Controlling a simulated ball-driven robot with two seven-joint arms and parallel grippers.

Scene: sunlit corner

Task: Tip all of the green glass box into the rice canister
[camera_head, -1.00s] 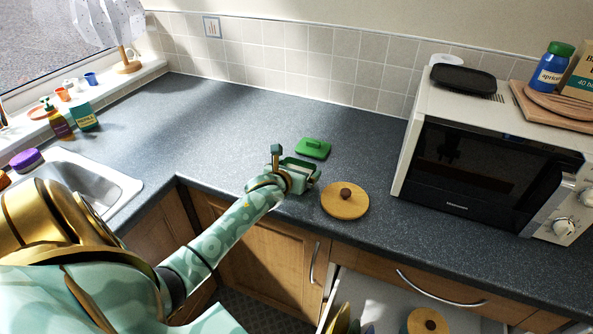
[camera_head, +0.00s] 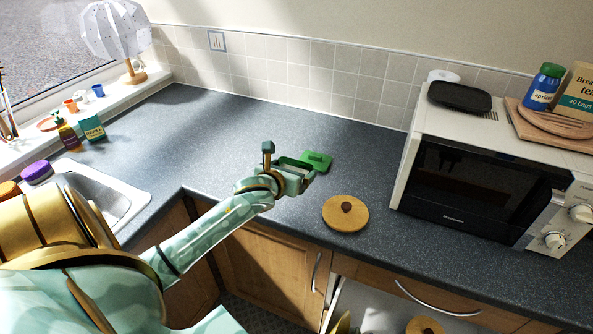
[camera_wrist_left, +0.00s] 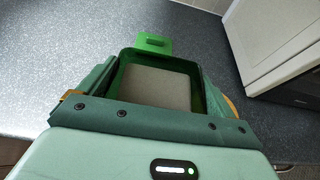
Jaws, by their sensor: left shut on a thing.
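My left gripper (camera_head: 287,168) is shut on the green glass box (camera_head: 295,162), near the counter's front edge. In the left wrist view the box (camera_wrist_left: 201,88) is open at the top, with a flat grey-beige fill or floor inside; I cannot tell which. A round wooden lid with a dark knob (camera_head: 345,214) lies to the right. I cannot make out the rice canister for certain. My right gripper is out of view.
A microwave (camera_head: 470,180) stands at the right, with a black tray (camera_head: 460,96) on top. An open drawer (camera_head: 375,312) below the counter holds a wooden-lidded item (camera_head: 425,326), cut off by the picture edge. The sink (camera_head: 105,200) is at the left. The counter behind is clear.

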